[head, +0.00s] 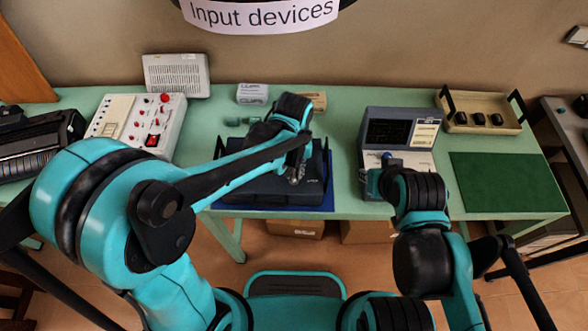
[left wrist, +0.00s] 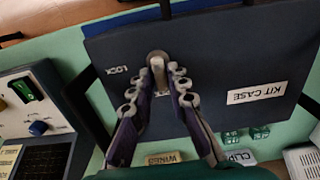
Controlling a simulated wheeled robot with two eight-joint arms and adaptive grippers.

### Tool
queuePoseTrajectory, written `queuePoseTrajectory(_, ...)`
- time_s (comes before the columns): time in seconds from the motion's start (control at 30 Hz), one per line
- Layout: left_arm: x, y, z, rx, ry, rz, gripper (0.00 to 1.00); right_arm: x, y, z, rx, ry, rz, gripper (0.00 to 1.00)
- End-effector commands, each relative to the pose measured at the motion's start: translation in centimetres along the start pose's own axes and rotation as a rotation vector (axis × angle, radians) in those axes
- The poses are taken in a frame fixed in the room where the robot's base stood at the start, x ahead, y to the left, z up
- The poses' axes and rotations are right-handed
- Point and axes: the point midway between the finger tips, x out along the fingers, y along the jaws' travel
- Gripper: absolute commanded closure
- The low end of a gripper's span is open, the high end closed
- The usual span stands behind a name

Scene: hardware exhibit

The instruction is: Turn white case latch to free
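The dark kit case (head: 262,187) lies on a blue mat (head: 300,208) on the green table. In the left wrist view its lid (left wrist: 225,65) carries a KIT CASE label and the word LOCK left of the latch. The pale case latch (left wrist: 158,76) is a short lever on a round base, upright in that picture. My left gripper (left wrist: 158,84) is over the lid, its fingers apart on either side of the lever; firm contact cannot be told. In the head view the left gripper (head: 296,170) hides the latch. My right gripper's fingers are hidden behind its wrist, near the screened instrument.
The screened instrument (head: 390,132) stands right of the case, with a green mat (head: 508,182) and a tray (head: 480,110) beyond. A control panel (head: 138,125) with red knobs stands left. Small boxes (head: 252,93) and green blocks lie behind the case.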

Motion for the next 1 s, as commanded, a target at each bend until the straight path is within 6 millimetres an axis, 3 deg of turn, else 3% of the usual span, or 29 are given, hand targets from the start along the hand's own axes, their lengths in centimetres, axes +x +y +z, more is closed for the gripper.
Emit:
queuePoseTrajectory(0.33, -0.1, 0.0, 0.0, 0.001, 0.0, 0.0, 0.67, 0.0, 0.0, 0.0, 0.0, 0.0, 0.0, 0.74)
queuePoseTrajectory(0.47, -1.1, 0.0, 0.0, 0.001, 0.0, 0.0, 0.67, 0.0, 0.0, 0.0, 0.0, 0.0, 0.0, 0.74)
queuePoseTrajectory(0.8, -8.1, 0.0, 0.0, 0.001, 0.0, 0.0, 0.67, 0.0, 0.0, 0.0, 0.0, 0.0, 0.0, 0.74)
queuePoseTrajectory(1.0, -11.1, 0.0, 0.0, 0.001, 0.0, 0.0, 0.67, 0.0, 0.0, 0.0, 0.0, 0.0, 0.0, 0.74)
